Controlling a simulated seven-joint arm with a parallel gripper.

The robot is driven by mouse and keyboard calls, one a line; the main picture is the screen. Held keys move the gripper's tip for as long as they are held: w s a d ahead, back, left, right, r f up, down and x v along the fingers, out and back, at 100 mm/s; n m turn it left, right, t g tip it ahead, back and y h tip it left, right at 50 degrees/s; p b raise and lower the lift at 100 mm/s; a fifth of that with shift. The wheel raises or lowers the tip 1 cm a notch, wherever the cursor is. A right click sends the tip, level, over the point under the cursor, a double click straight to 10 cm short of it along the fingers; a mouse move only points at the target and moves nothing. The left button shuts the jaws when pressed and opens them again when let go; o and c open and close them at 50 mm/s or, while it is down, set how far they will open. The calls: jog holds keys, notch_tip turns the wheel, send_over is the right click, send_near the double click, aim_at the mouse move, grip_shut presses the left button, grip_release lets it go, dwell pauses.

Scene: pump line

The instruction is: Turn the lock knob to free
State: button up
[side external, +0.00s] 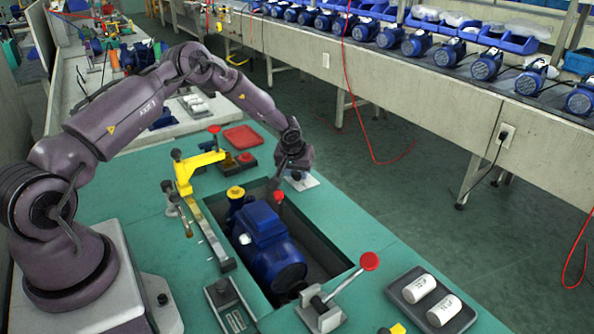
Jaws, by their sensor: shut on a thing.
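My gripper (296,171) points down at the far right corner of the pump's recess, low over a small pale plate (307,183). It is shut on what seems to be the lock knob. The knob is mostly hidden by my fingers, so I cannot read its turn angle or any marking. The plate lies on the green bench top. A blue pump (266,240) sits in the recess to the left of and nearer than my gripper.
A red knob (279,197) stands close by, nearer than my gripper. A yellow bracket (186,172) stands left of the recess, and a red-ball lever (370,261) at its near right. A dark tray (407,291) holds white cylinders. Right of the plate, the bench is clear.

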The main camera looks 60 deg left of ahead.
jog(key=m+h, duration=0.1)
jog(key=m, duration=0.3)
jog(key=shift+a+t, duration=0.1)
jog(key=shift+t, duration=0.3)
jog(key=m+h, duration=0.2)
jog(key=m, duration=0.2)
jog(key=m+h, duration=0.2)
jog(key=m, duration=0.3)
jog(key=shift+a, duration=0.1)
jog(key=shift+m+g+h, duration=0.5)
jog(key=shift+m+h, duration=0.1)
jog(key=shift+m, duration=1.5)
jog(key=o, duration=0.9)
jog(key=shift+r, duration=0.1)
